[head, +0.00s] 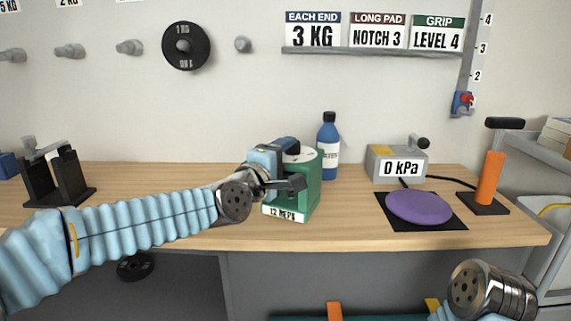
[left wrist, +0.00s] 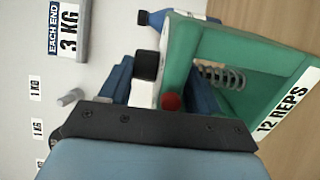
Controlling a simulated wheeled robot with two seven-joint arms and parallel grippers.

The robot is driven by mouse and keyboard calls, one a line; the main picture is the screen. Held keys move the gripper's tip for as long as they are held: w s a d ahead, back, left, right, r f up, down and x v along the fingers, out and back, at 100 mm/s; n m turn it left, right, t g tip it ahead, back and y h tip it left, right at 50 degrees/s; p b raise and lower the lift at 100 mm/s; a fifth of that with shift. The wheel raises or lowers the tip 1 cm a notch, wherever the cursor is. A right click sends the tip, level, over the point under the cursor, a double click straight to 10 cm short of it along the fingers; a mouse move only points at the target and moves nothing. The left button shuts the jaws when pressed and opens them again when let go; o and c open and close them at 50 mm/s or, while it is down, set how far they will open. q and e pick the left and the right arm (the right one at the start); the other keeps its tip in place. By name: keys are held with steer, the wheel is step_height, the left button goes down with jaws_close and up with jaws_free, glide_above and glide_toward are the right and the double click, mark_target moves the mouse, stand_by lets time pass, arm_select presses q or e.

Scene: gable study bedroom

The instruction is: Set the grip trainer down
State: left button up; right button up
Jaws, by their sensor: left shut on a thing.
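The grip trainer (head: 306,198) is a green body with a "12 REPS" label on its front, at the middle of the desk. In the left wrist view the green frame (left wrist: 245,60) shows a coil spring inside it. My left gripper (head: 289,165) reaches in from the left and is shut at the trainer's upper left side. In the left wrist view its blue fingers (left wrist: 160,88) stand either side of a white, black-capped part and a red knob. The trainer appears upright at the desk top; I cannot tell whether its base touches. My right gripper is not in view.
A blue bottle (head: 327,150) stands close behind the trainer. To the right are a grey gauge box (head: 397,164) reading 0 kPa, a purple pad (head: 418,207) and an orange handle (head: 489,178). A black stand (head: 55,178) is at left. The desk's front edge (head: 400,243) is near.

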arm_select(q)
steer(key=shift+f, duration=0.15)
steer(key=o, duration=1.6)
steer(key=shift+c, duration=0.2)
steer(key=shift+r, duration=0.2)
steer(key=b+v, duration=0.3)
steer(key=v, duration=0.9)
